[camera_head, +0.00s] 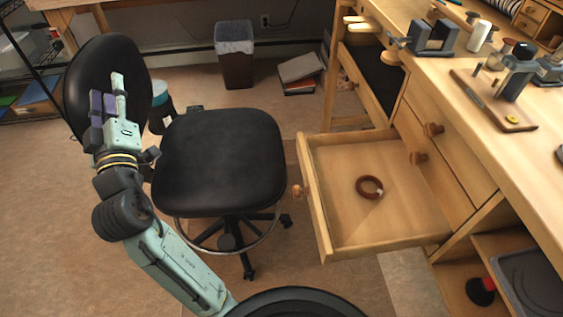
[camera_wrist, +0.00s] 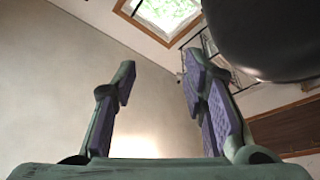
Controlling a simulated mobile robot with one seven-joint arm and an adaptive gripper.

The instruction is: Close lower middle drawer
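The wooden drawer (camera_head: 315,205) is pulled well out of the workbench in the head view, with a round knob (camera_head: 297,191) on its front. A brown ring (camera_head: 369,187) lies on its floor. My gripper (camera_head: 108,96) is raised at the left, in front of the black chair's backrest in the picture and well apart from the drawer. In the wrist view, its two purple-padded fingers (camera_wrist: 162,92) are spread with nothing between them. The drawer does not show in the wrist view.
A black chair seat (camera_head: 218,160) is between my gripper and the drawer. The workbench (camera_head: 500,140) has closed drawers beside the open one, and tools on top. A bin (camera_head: 235,60) stands at the back wall. Bare floor (camera_head: 310,285) shows below the drawer.

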